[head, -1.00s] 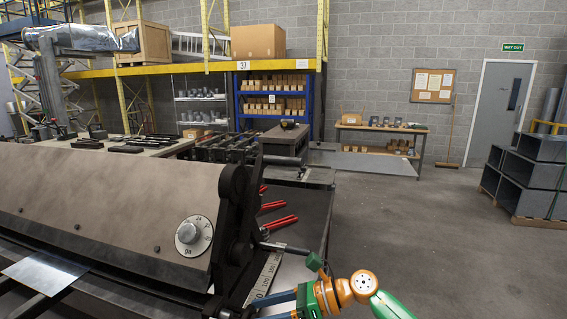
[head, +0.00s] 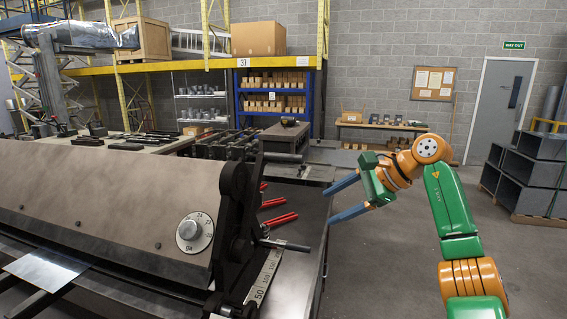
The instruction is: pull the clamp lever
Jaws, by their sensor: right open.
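The folding machine (head: 110,205) fills the left of the head view, with a brown sloping beam and a round dial (head: 194,233) near its right end. A dark rod that looks like the clamp lever (head: 286,245) sticks out to the right from the machine's black end plate (head: 236,215). My right gripper (head: 328,206) is open and empty, with its two blue fingers pointing left. In the picture it is above and to the right of the rod's tip, apart from it. My left gripper is not in view.
Red-handled tools (head: 280,220) lie on the dark bench (head: 305,205) behind the rod. A metal sheet (head: 45,268) lies at the machine's front left. Grey ducts (head: 530,175) are stacked at the right. The floor between is clear.

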